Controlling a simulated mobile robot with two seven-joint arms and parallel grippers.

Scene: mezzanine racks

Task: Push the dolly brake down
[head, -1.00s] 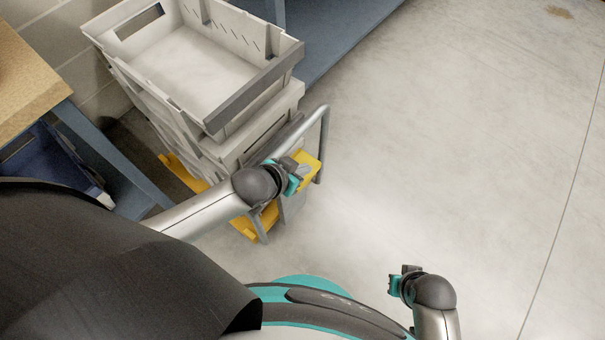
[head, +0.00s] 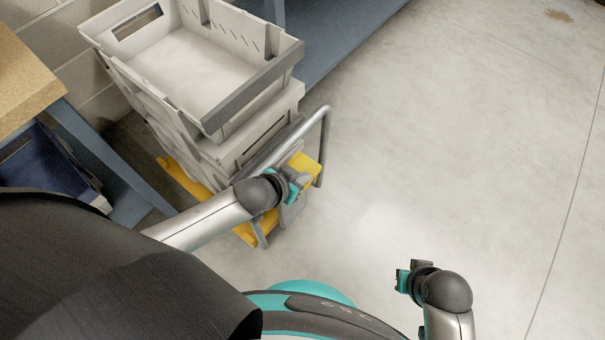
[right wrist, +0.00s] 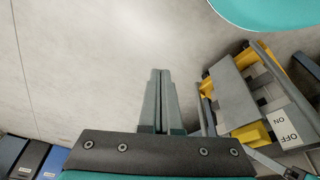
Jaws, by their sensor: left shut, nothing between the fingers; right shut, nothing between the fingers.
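The dolly shows its yellow frame (head: 248,236) under a stack of grey crates (head: 203,128), with a grey tube handle (head: 324,140) at its near end. In the right wrist view a white label reading ON and OFF (right wrist: 285,127) sits on the dolly's end, beside grey plates and yellow parts (right wrist: 222,68). I cannot tell the brake's exact position. My left gripper (head: 301,181) is shut and empty, over the dolly's handle end; from above I cannot tell whether it touches. My right gripper (head: 405,276) is shut and empty over bare floor; its fingers also show in the right wrist view (right wrist: 160,95).
A blue rack (head: 115,170) and a wooden top (head: 25,70) stand at the left, with a blue bin (head: 50,170) below. A blue shelf edge (head: 345,40) runs behind the crates. The floor (head: 450,150) to the right is clear.

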